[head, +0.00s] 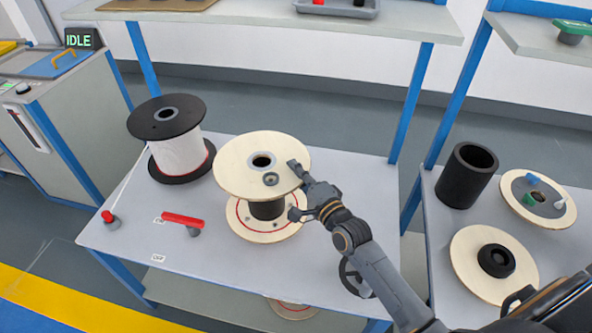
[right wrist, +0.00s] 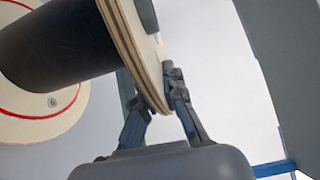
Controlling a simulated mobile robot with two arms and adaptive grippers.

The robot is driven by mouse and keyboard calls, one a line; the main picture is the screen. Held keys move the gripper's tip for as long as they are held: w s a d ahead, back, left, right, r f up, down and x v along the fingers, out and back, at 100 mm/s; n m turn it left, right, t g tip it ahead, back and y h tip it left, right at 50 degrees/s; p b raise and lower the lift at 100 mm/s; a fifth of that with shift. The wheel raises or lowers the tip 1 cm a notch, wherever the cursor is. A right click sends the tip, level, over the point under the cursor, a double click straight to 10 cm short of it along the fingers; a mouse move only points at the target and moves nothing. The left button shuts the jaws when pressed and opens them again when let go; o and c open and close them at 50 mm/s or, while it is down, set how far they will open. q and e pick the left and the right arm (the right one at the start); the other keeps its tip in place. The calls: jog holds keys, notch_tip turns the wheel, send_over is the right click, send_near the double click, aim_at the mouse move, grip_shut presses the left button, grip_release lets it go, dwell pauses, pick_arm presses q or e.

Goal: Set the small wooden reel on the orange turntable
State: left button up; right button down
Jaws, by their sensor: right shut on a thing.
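A wooden reel (head: 235,170) with two pale plywood flanges and a black core stands upright at the middle of the grey table. Its lower flange has a red ring and appears to be at the tabletop; I cannot tell whether it touches. My right gripper (head: 295,190) is shut on the right edge of the upper flange, one finger above and one below. The right wrist view shows this flange edge (right wrist: 135,40) between the fingers (right wrist: 152,88), with the black core (right wrist: 60,45) to the left. I see no orange turntable. My left gripper is out of view.
A black-flanged reel with white winding (head: 180,153) stands at the left of the table (head: 130,235). A red-handled lever (head: 183,220) and a red button (head: 108,216) are at the front left. The right table holds a black cylinder (head: 466,176) and wooden discs (head: 465,275).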

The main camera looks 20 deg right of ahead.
jog(key=c, duration=1.7)
grip_release()
jog(key=shift+r, duration=0.1)
jog(key=shift+f, duration=0.2)
jog(key=s+p, duration=0.1)
jog(key=s, duration=0.2)
jog(key=s+d+p, duration=0.1)
jog(key=s, duration=0.3)
jog(key=s+d+p, duration=0.1)
jog(key=s, duration=0.3)
